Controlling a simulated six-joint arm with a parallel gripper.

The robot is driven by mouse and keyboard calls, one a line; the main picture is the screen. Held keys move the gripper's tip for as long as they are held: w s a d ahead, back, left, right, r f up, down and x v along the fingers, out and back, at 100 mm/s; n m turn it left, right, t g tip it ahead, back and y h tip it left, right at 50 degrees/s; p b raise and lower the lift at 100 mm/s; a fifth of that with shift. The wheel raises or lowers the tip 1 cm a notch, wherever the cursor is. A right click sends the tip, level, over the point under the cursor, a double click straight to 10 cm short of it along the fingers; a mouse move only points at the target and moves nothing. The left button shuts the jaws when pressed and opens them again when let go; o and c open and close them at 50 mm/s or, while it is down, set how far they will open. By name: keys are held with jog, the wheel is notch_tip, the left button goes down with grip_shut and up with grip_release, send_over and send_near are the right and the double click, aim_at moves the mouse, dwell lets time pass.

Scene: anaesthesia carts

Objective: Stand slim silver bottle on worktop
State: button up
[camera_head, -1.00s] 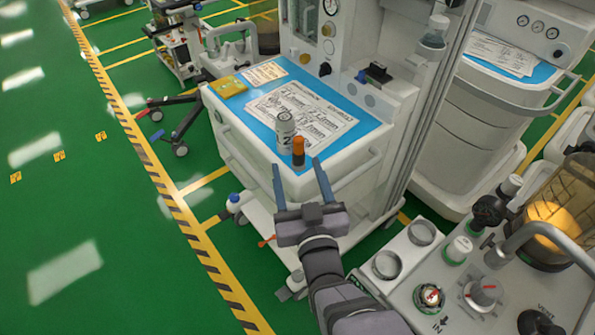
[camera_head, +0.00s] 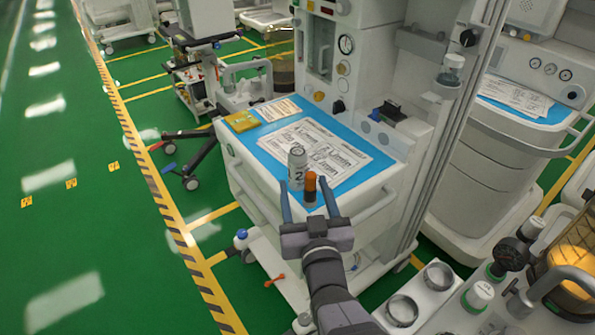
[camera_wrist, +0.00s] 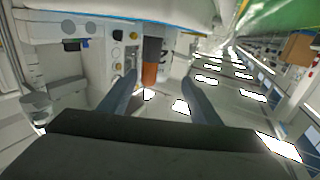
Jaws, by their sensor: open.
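The slim silver bottle (camera_head: 297,168), marked with a 2, stands upright near the front corner of the worktop's blue mat (camera_head: 268,152). A smaller bottle with an orange top and dark body (camera_head: 310,190) stands just in front of it and hides part of it. My gripper (camera_head: 305,183) is open and empty, its fingers pointing at the two bottles. In the wrist view, which looks inverted, the orange-topped bottle (camera_wrist: 151,62) and part of the silver bottle (camera_wrist: 169,50) show between and beyond the fingertips (camera_wrist: 160,77). Contact cannot be told.
Printed sheets (camera_head: 315,148) and a yellow packet (camera_head: 241,121) lie on the mat. The cart's white body and column rise behind and to the right. A handle rail (camera_head: 365,212) runs along the cart's side. Another machine with round cups (camera_head: 437,277) stands at the lower right.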

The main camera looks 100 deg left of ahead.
jog(key=shift+p+x, duration=0.85)
jog(key=shift+x, duration=2.6)
jog(key=shift+f, duration=0.2)
jog(key=shift+c, duration=0.3)
jog(key=c, duration=1.2)
jog(key=shift+r, duration=0.15)
notch_tip(320, 180, up, 10)
jog(key=b, duration=0.1)
notch_tip(320, 180, up, 15)
jog(key=p, duration=1.6)
send_over(299, 167)
jog(key=shift+d+r, duration=0.15)
jog(key=shift+d, duration=0.05)
